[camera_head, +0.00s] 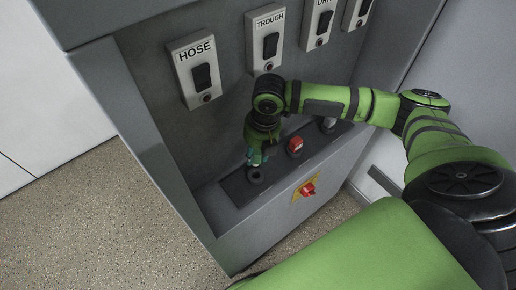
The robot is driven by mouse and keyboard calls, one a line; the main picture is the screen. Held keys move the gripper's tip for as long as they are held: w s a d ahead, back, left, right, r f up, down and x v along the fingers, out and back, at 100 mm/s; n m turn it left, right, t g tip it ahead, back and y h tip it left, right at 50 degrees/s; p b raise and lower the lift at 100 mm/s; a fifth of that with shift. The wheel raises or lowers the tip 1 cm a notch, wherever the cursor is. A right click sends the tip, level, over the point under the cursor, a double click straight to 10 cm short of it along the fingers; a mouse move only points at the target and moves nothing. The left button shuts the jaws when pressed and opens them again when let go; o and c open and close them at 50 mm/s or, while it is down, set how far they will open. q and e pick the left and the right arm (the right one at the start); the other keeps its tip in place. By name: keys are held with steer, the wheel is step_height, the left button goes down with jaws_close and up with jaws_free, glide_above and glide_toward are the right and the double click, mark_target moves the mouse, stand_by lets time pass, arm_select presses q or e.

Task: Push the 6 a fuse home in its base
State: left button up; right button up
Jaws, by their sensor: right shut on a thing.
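My right gripper (256,157) points down over the left end of the dark strip on the grey cabinet's ledge. It is shut on the 6 A fuse, which is small and mostly hidden by the fingers; its label cannot be read. A round black base (256,177) shows on the strip just below the fingertips. I cannot tell how deep the fuse sits in it. My left gripper is out of view.
A red-topped piece (296,145) and a pale-topped one (328,124) stand further right on the strip (236,188). A red knob (308,189) on a yellow plate sticks out of the front. Switches labelled HOSE (196,68) and TROUGH (265,36) are on the back panel.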

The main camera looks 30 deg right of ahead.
steer(key=shift+w+p, duration=0.1)
steer(key=shift+p, duration=0.2)
steer(key=shift+d+f, duration=0.1)
steer(key=shift+f, duration=0.35)
steer(key=shift+f+b, duration=0.35)
step_height(320, 180, down, 3)
steer(key=shift+f+b, duration=0.15)
steer(key=shift+b, duration=0.7)
steer(key=shift+f, duration=0.5)
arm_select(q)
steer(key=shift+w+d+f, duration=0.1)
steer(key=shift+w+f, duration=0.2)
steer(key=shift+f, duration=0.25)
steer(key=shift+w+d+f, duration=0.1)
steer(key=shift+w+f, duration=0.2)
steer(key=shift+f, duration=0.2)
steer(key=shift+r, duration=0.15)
arm_select(e)
steer(key=shift+r, duration=0.1)
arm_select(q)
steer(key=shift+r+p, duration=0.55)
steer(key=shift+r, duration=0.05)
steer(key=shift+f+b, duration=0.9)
arm_select(e)
steer(key=shift+f, duration=1.6)
